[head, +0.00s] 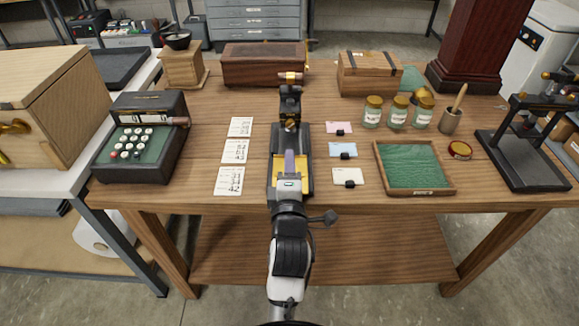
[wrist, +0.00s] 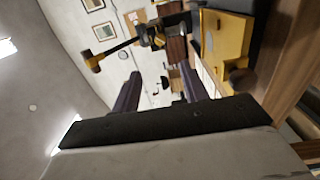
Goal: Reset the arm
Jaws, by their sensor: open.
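My gripper (head: 289,160) is in the middle of the head view, at the front edge of the wooden table (head: 215,105). Its dark purple fingers point away from me, over a black and yellow press-like device (head: 305,180). In the wrist view my gripper (wrist: 162,82) shows two fingers apart with nothing between them. The yellow part of the device (wrist: 225,40) and a dark lever with a brass-coloured end (wrist: 95,62) show beyond them. My arm hides part of the device in the head view. I cannot tell whether the fingers touch it.
Printed cards (head: 235,151) lie left of the device; smaller clipped cards (head: 343,150) lie right. A green-lined tray (head: 412,165), several jars (head: 397,112) and a black stand (head: 525,150) are further right. A keyed machine (head: 140,140) stands left. Wooden boxes (head: 263,65) line the back.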

